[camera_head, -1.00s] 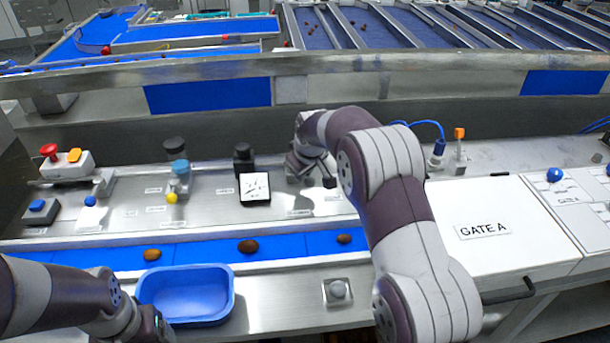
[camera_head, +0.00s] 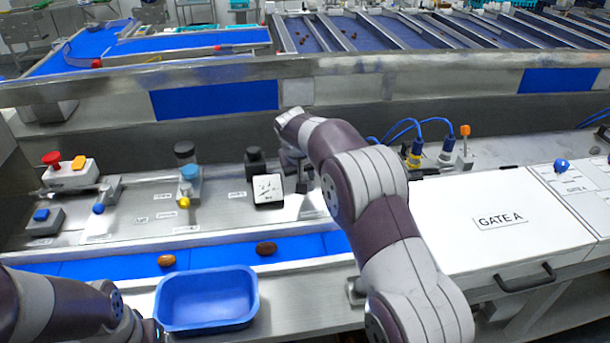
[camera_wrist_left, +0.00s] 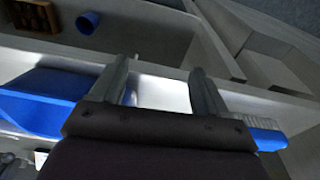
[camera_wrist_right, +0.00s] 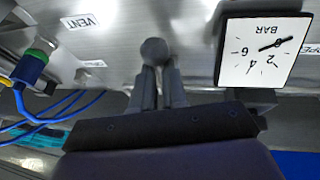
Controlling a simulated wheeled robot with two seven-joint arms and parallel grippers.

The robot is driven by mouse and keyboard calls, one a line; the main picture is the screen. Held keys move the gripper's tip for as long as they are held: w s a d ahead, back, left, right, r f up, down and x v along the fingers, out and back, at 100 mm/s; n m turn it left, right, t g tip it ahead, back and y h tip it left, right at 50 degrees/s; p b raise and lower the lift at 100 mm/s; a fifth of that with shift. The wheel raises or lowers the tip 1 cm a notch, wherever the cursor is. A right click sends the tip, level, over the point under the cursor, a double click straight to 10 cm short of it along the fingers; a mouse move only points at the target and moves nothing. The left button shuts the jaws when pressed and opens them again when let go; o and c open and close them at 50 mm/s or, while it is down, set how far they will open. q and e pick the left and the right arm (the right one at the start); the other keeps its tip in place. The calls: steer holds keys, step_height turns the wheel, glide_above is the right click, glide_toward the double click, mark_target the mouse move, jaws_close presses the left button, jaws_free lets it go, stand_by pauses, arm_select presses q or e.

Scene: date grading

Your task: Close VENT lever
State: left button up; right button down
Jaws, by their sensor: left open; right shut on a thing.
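In the right wrist view the grey round knob of the lever (camera_wrist_right: 153,51) sits between the fingertips of my right gripper (camera_wrist_right: 157,75), which is shut on it. The VENT label (camera_wrist_right: 78,21) lies on the metal panel beside it. In the head view my right gripper (camera_head: 301,182) is at the panel, just right of the pressure gauge (camera_head: 268,190), and my arm hides most of the lever. The gauge dial also shows in the right wrist view (camera_wrist_right: 262,55). My left gripper (camera_wrist_left: 160,70) is open and empty, low at the left front.
A blue tray (camera_head: 206,325) stands at the front, below the blue belt (camera_head: 210,258) carrying dates. Left on the panel are a red button (camera_head: 52,158) and a blue-capped valve (camera_head: 190,172). The GATE A cover (camera_head: 460,250) is at right. Blue cables (camera_wrist_right: 60,108) run near my right gripper.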

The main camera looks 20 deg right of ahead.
steer(key=shift+s+f+g, duration=0.3)
steer(key=shift+s+f, duration=0.15)
steer(key=shift+f, duration=0.4)
steer(key=c, duration=1.2)
jaws_free()
steer(key=shift+a, duration=0.1)
steer(key=o, duration=0.3)
steer(key=shift+r, duration=0.1)
steer(key=shift+s+r, duration=0.2)
steer(key=shift+r, duration=0.45)
arm_select(q)
step_height(320, 180, up, 4)
steer(key=p, duration=0.3)
steer(key=shift+s+f+p, duration=0.15)
steer(key=shift+p, duration=0.2)
arm_select(e)
steer(key=v, duration=1.2)
steer(key=shift+s, duration=0.15)
steer(key=shift+f, duration=0.1)
